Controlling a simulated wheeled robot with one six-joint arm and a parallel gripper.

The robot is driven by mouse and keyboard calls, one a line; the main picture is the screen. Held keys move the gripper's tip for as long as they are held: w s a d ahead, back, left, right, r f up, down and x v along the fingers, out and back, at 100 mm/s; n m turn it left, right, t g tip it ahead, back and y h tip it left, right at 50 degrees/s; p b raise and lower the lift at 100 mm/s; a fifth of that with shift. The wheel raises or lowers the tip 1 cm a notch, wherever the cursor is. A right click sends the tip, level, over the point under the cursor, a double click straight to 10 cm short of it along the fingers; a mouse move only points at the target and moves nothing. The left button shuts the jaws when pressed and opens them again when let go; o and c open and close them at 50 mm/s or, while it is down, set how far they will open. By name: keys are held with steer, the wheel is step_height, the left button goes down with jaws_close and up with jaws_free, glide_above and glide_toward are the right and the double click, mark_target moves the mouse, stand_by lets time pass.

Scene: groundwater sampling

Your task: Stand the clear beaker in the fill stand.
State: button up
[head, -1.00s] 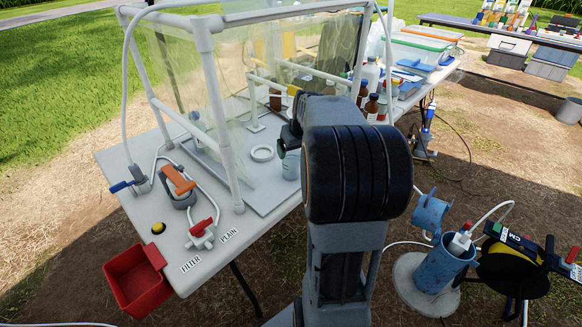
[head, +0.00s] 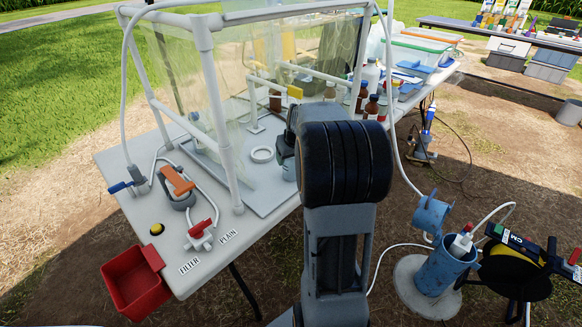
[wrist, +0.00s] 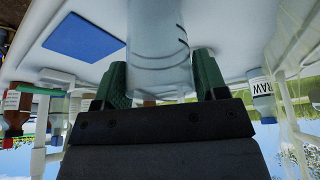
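The clear beaker (head: 289,174) stands near the right edge of the grey board on the white table, partly hidden behind my arm. In the wrist view the clear beaker (wrist: 158,45) has dark marks and fills the space between my gripper's green fingers. My gripper (wrist: 160,80) has one finger at each side of it, very close or touching. I cannot tell whether they press on it. In the head view my gripper (head: 284,146) is a dark shape at the beaker's top. A white ring (head: 262,154) lies just left of the beaker. I cannot tell whether it is the fill stand.
A white pipe frame (head: 217,105) with clear sheeting stands over the board. Brown bottles (head: 362,102) stand behind my arm. A red bin (head: 135,283) hangs at the front left corner. Red-handled valve (head: 200,232) and an orange-handled part (head: 177,182) are at left.

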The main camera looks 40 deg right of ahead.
steer(key=c, duration=0.6)
steer(key=shift+r, duration=0.1)
